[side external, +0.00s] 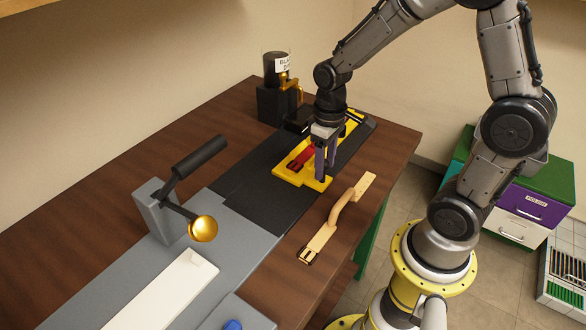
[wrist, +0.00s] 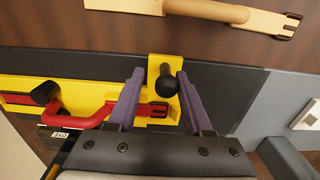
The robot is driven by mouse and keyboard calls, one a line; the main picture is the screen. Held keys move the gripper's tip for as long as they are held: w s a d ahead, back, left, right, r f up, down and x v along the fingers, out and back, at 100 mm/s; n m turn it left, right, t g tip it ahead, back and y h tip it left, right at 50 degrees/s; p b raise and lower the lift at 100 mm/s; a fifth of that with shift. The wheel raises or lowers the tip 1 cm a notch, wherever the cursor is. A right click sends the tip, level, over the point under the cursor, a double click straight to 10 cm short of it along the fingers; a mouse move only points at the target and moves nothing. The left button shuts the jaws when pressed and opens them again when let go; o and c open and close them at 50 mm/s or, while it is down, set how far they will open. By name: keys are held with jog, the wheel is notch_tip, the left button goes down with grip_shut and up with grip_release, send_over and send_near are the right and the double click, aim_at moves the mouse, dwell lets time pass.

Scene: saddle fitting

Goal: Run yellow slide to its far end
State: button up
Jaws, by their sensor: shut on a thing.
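The yellow slide (side external: 288,176) lies on a dark strip at the far part of the table; its near end also shows in the wrist view (wrist: 175,60). A black knob (wrist: 167,82) stands up from that end. My gripper (side external: 326,172) is over this end, and its purple fingers (wrist: 161,80) are shut on the black knob, one on each side. A red handle (wrist: 88,118) lies across the yellow part to the left in the wrist view; it also shows in the side view (side external: 302,158). My gripper hides part of the yellow slide in the side view.
A tan strap with a raised handle (side external: 341,212) lies beside the strip. A grey lever press with a brass knob (side external: 203,228) and a white bar (side external: 165,290) are nearer. A black labelled bottle on a stand (side external: 276,70) is at the back. Brown tabletop is bare on the left.

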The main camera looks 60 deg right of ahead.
jog(key=shift+d, duration=0.15)
jog(key=o, duration=0.7)
jog(key=shift+c, duration=0.2)
jog(key=shift+r, duration=0.1)
jog(key=shift+r, duration=2.9)
